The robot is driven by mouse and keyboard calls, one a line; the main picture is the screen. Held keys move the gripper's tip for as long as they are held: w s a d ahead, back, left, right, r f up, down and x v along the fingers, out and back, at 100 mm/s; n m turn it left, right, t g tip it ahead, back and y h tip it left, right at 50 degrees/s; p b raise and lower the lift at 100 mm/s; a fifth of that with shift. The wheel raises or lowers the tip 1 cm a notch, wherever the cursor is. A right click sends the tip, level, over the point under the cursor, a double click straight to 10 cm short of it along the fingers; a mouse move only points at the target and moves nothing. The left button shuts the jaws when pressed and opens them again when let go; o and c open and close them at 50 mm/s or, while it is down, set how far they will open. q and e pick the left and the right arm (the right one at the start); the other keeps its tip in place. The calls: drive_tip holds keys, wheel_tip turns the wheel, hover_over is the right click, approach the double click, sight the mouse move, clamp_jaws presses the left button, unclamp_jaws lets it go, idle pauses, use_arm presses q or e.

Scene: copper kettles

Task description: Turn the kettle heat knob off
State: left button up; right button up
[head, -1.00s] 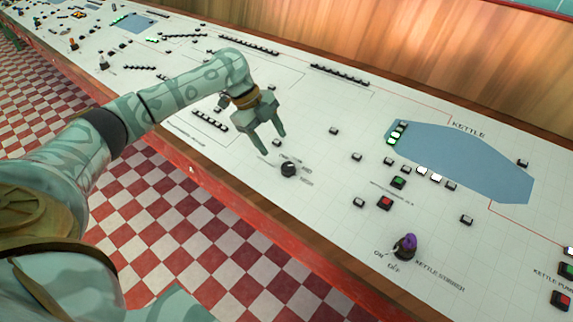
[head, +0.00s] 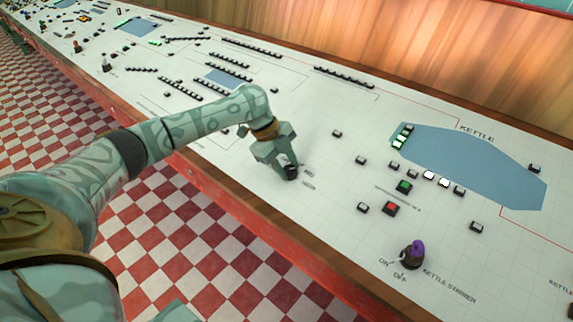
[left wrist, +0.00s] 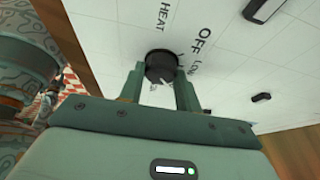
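The kettle heat knob (left wrist: 161,66) is a small round black knob on the white console. In the left wrist view it lies between the fingertips, with HEAT, OFF and LOW printed on its far side. Its pointer setting cannot be made out. My left gripper (left wrist: 160,78) has a finger on either side of the knob, close against it, and looks shut on it. In the head view my left gripper (head: 288,172) reaches down to the panel and mostly hides the knob (head: 291,173). My right gripper is not in view.
The purple-topped stirrer knob (head: 414,253) stands to the right near the front edge. Green (head: 404,187) and red (head: 390,208) buttons and small black switches sit between it and the blue kettle shape (head: 480,170). Bare panel surrounds the gripper.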

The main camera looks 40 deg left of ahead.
use_arm(q)
drive_tip(key=shift+s+r+n+p, duration=0.15)
drive_tip(key=shift+n+p, duration=0.25)
drive_tip(key=shift+p, duration=0.35)
drive_tip(key=n+t+y+p, duration=0.1)
drive_tip(key=n+p, duration=0.3)
drive_tip(key=p, duration=0.1)
drive_tip(key=n+t+y+p, duration=0.1)
drive_tip(key=n+t+p, duration=0.1)
drive_tip(key=n+p, duration=0.3)
drive_tip(key=n+t+p, duration=0.1)
drive_tip(key=n+p, duration=0.4)
drive_tip(key=p, duration=0.2)
drive_tip(key=shift+s+d+t+y, duration=0.15)
drive_tip(key=shift+d+t+y, duration=0.05)
drive_tip(key=shift+t+y, duration=0.2)
drive_tip(key=shift+f+n+y+p, duration=0.2)
drive_tip(key=shift+n+y+p, duration=0.5)
drive_tip(key=shift+n+p, duration=1.2)
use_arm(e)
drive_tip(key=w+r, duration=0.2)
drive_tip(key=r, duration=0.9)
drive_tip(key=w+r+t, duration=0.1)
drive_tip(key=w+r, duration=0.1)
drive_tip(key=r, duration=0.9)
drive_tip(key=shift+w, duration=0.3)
use_arm(q)
drive_tip(key=o, duration=1)
